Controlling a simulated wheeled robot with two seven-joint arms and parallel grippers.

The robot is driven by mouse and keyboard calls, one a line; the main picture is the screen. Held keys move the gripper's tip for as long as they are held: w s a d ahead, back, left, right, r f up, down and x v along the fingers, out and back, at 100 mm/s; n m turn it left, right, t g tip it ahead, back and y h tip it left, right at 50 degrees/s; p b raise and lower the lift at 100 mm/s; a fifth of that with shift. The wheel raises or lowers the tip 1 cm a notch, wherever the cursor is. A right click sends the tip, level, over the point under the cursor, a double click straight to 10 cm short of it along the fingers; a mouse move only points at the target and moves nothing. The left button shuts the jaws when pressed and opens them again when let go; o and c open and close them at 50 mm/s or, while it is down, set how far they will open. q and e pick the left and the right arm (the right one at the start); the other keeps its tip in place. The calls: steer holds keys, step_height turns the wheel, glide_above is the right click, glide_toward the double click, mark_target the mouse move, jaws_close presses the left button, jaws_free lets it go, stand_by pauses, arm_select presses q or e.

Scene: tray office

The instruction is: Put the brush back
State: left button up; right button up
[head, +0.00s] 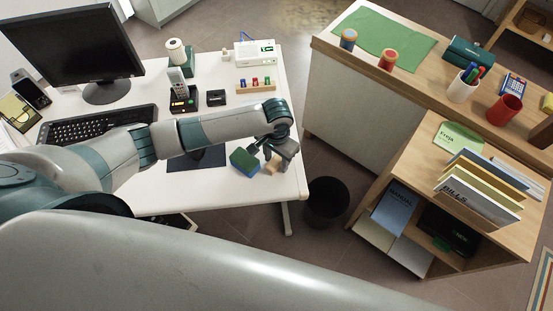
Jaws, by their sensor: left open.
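My left gripper (270,155) is open above the front right corner of the white desk (228,185). A small tan piece (271,168) shows just below its fingers, partly covered by them. A blue and green block (244,160) lies on the desk just left of the fingers. I cannot tell whether either of these is the brush, or whether the fingers touch them. No other thing is clearly a brush. My right gripper is not in view.
A black bin (326,201) stands on the floor right of the desk. A rack with coloured pieces (256,85), a phone (179,88) and a keyboard (97,124) are on the desk. A wooden counter (400,83) with cups and a green mat (383,38) is at right.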

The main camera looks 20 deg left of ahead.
mark_target(277, 160)
arm_select(q)
step_height(277, 160, up, 12)
steer(key=b, duration=0.1)
steer(key=shift+r+b, duration=0.15)
steer(key=shift+b, duration=0.2)
stand_by(0.9)
